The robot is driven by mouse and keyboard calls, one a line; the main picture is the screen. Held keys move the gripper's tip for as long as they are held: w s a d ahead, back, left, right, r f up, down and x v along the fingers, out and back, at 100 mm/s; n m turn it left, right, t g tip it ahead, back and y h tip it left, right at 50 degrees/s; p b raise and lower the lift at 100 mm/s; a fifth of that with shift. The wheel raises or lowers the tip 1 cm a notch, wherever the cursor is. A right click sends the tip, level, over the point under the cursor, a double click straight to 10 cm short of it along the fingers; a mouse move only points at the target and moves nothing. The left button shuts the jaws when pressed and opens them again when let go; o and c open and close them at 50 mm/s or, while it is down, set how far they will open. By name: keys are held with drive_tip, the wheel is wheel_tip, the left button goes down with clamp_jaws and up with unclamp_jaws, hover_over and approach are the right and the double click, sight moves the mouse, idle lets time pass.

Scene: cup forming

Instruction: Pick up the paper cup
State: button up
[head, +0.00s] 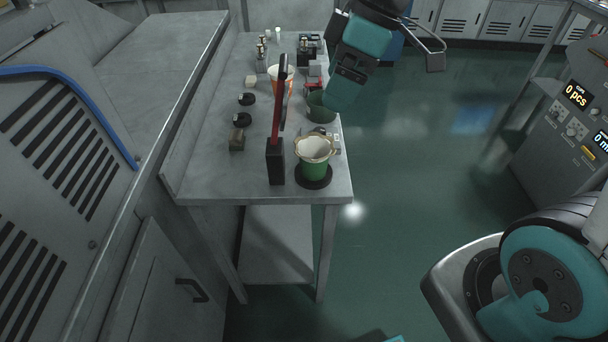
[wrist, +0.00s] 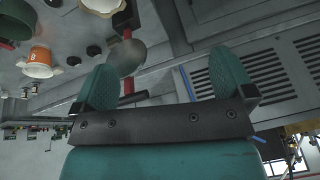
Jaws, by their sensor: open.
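My gripper (head: 340,98) hangs over the right edge of the bench in the head view, by a dark green pot (head: 321,116); I cannot tell if they touch. In the wrist view its two teal fingers (wrist: 163,80) are spread wide with nothing held between them. An orange and white cup (head: 281,75) stands upright farther back; it also shows at the left of the wrist view (wrist: 38,62). I cannot tell which is the paper cup.
A tall red lever on a black block (head: 275,162) rises left of the green cup. Black knobs (head: 242,119) and small blocks line the bench's left side. Small items crowd its far end. Open floor (head: 420,150) lies to the right.

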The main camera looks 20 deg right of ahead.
drive_tip(key=w+d+f+n+b, duration=0.1)
drive_tip(key=w+d+f+n, duration=0.2)
drive_tip(key=w+d+f, duration=0.4)
drive_tip(key=p, duration=0.1)
approach(314, 148)
drive_tip(key=s+a, duration=0.3)
drive_tip(key=shift+d+p+x, duration=0.15)
drive_tip(key=shift+p+x, duration=0.25)
drive_tip(key=shift+x, duration=1.3)
drive_tip(key=shift+d+p+x, duration=0.2)
drive_tip(key=shift+p+x, duration=0.2)
drive_tip(key=shift+x, duration=1.3)
drive_tip(key=shift+w+f, duration=0.1)
drive_tip(key=shift+w, duration=0.05)
drive_tip(key=shift+c, duration=0.5)
